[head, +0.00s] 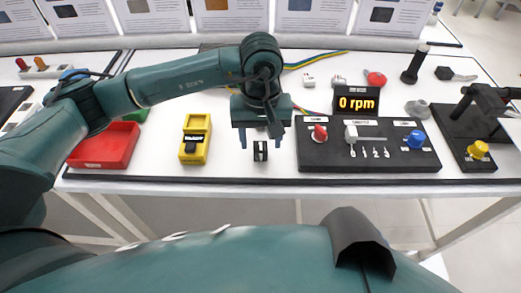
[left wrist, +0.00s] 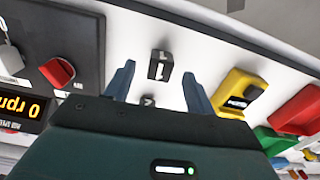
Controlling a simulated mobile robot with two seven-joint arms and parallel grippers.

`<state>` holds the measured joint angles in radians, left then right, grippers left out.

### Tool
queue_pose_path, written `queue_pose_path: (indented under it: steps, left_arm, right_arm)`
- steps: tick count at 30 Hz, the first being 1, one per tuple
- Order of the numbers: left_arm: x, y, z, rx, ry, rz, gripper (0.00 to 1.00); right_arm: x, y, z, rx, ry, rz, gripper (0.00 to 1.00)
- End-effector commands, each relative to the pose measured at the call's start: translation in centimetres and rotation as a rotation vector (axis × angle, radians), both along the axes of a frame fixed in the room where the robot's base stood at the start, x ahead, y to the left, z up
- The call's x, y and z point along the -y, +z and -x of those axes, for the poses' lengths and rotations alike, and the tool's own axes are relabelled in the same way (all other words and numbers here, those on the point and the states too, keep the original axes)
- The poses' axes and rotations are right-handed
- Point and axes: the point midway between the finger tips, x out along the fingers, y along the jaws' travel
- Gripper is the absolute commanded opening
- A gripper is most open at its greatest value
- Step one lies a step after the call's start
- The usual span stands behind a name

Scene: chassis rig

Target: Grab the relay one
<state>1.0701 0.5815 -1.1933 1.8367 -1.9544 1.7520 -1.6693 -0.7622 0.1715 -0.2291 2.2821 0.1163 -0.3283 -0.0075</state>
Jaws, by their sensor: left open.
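A small black relay block (head: 260,156) with a white marking stands near the table's front edge. In the left wrist view this block (left wrist: 160,66) shows a marking that looks like a "1". A second small piece (left wrist: 148,100) with what looks like a "2" is mostly hidden behind the gripper body. My left gripper (head: 261,142) points down over this spot and is open. In the left wrist view the left gripper (left wrist: 158,75) has its fingers apart on either side of the block's line, with nothing held. I cannot tell how high the fingertips are. My right gripper is not in view.
A yellow device (head: 195,150) and a red tray (head: 88,160) stand to the left. A black control panel (head: 320,158) with knobs stands close on the right, a "0 rpm" display (head: 356,102) behind it. Coloured wires (head: 315,60) lie behind my arm.

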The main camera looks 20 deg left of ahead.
Motion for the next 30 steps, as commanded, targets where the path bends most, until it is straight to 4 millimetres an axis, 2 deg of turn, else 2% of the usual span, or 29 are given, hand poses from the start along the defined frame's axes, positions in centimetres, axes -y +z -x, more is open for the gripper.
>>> queue_pose_path:
  steps: [6, 16, 30]
  left_arm:
    - [-0.2, -3.2, -0.2, -0.005, 0.001, 0.0, 0.55]
    - [-0.2, -3.9, -0.3, -0.001, 0.0, -0.001, 0.54]
    - [-0.2, -3.8, -0.3, -0.002, 0.0, 0.0, 0.15]
  right_arm:
    - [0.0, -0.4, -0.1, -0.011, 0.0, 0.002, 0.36]
    - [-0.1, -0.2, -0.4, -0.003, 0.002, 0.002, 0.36]
    - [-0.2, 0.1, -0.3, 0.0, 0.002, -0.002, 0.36]
